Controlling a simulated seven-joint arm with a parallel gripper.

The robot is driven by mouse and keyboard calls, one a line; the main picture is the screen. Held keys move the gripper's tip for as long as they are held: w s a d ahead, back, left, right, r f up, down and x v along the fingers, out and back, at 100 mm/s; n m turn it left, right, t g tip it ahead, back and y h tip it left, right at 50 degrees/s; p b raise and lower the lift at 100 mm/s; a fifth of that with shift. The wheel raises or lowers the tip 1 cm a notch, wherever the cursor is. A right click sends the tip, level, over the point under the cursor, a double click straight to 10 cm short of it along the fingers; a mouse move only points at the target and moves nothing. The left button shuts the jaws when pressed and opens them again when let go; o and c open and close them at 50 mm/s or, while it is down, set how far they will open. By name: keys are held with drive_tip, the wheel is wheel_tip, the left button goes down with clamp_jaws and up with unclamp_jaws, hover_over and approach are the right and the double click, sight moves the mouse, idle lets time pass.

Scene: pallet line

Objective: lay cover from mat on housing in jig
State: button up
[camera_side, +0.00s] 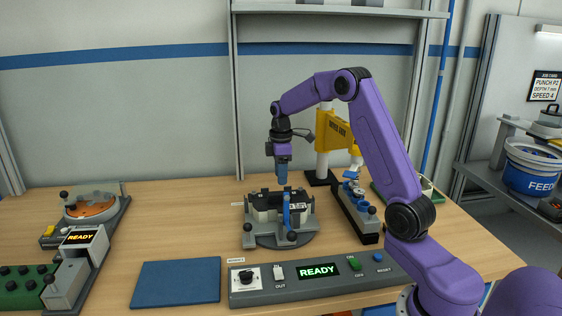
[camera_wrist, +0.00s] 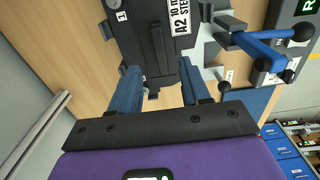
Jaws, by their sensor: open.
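The blue mat (camera_side: 175,284) is bare. An "A2" label shows beside the rib. My gripper (camera_side: 282,183) points down just above it. In the wrist view my gripper (camera_wrist: 161,85) has its two blue fingers apart, with nothing held between them. The jig's blue lever (camera_side: 287,209) stands at its front.
A control panel (camera_side: 312,284) reading READY lies in front of the jig. A grey block with blue parts (camera_side: 354,205) and a yellow press (camera_side: 334,130) stand close on the right. Another fixture (camera_side: 93,206) is at the left. Table between it and the jig is clear.

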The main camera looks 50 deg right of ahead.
sight(281, 193)
wheel_tip(281, 193, up, 4)
drive_tip(key=s+a+r+n, duration=0.1)
drive_tip(key=s+a, duration=0.5)
drive_tip(key=a, duration=0.5)
drive_tip(key=s+a+r+n, duration=0.1)
drive_tip(key=s+a, duration=0.5)
drive_tip(key=a, duration=0.5)
drive_tip(key=s+a+f, duration=0.1)
drive_tip(key=s, duration=1.1)
drive_tip(key=s+a+f+n, duration=0.1)
drive_tip(key=s+a+f, duration=0.1)
drive_tip(key=s, duration=0.9)
drive_tip(key=shift+s+a+f+n, duration=0.2)
drive_tip(key=shift+s+f+n, duration=0.05)
drive_tip(key=shift+s+n, duration=0.1)
